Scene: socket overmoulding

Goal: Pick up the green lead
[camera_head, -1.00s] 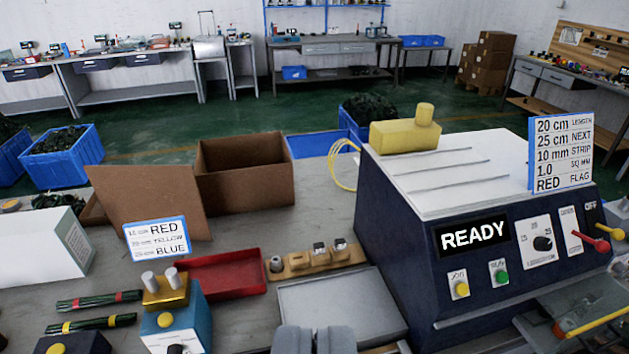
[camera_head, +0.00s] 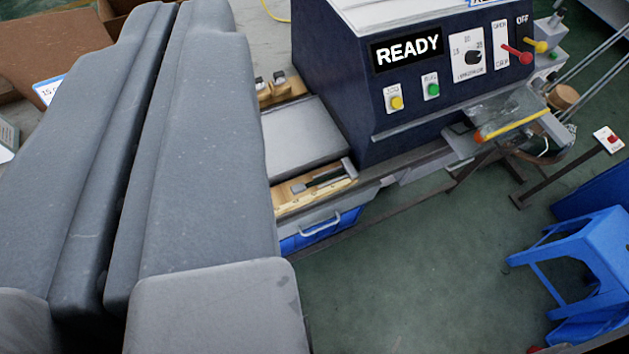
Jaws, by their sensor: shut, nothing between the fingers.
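My gripper (camera_head: 168,25) fills the left of the view, large and grey. Its two fingers lie side by side, shut, with only a thin dark seam between them and nothing held. No green lead can be made out in the current view. The bench surface where the green bundles lay earlier is hidden behind my gripper or out of view.
A dark blue machine (camera_head: 345,90) reading READY stands on the bench, with a grey plate (camera_head: 298,135) at its left. A wooden tray (camera_head: 315,190) lies at the bench's front edge. A blue stool (camera_head: 590,255) stands on open green floor (camera_head: 420,270).

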